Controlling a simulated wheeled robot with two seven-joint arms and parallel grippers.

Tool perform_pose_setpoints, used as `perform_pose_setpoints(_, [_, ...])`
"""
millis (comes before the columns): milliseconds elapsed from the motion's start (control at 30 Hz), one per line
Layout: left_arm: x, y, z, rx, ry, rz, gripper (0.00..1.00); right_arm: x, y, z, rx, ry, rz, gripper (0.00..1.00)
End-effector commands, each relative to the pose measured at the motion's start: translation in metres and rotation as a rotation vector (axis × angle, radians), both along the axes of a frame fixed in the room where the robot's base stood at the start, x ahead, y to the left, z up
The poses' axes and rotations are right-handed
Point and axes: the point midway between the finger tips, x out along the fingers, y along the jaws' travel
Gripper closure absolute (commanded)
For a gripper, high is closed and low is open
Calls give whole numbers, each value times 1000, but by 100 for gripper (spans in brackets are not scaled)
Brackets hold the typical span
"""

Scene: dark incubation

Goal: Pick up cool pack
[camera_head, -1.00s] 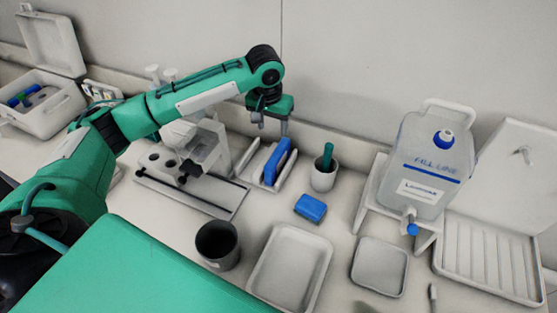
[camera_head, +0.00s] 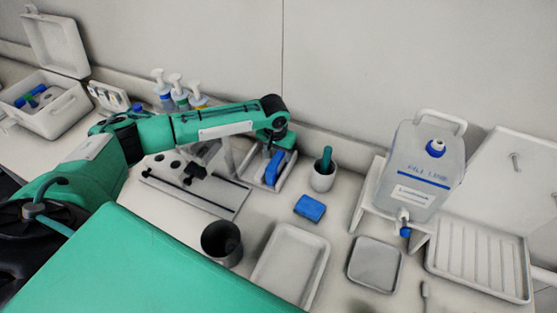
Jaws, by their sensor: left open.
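A blue slab that looks like the cool pack (camera_head: 274,169) stands upright in a white rack (camera_head: 246,165) near the back wall, in the middle of the head view. My left gripper (camera_head: 268,146) is open and low over the top of the blue slab. The green wrist hides the slab's upper end and most of the fingers. I cannot tell whether the fingers touch the slab. My right gripper is not in view.
A cup with a green-handled tool (camera_head: 323,172) stands close right of the rack. A blue sponge-like block (camera_head: 310,208), a white tray (camera_head: 264,273) and a dark cup (camera_head: 220,242) lie in front. A water jug (camera_head: 413,170) stands at right. Pump bottles (camera_head: 176,90) stand behind my arm.

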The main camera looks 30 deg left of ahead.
Motion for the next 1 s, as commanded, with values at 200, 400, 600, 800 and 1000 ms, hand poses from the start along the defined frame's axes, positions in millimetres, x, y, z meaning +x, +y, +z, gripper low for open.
perform_pose_setpoints(200, [0, 0, 0, 0, -1, 0, 55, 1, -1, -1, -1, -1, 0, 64])
perform_pose_setpoints(400, [0, 0, 0, 0, -1, 0, 94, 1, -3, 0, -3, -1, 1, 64])
perform_pose_setpoints(600, [1, 0, 1, -1, -3, 0, 100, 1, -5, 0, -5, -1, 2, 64])
perform_pose_setpoints(800, [1, 0, 2, -1, -3, 0, 100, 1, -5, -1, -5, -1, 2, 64])
perform_pose_setpoints(1000, [2, 0, 13, -2, -5, 1, 100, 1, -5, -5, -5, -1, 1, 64])
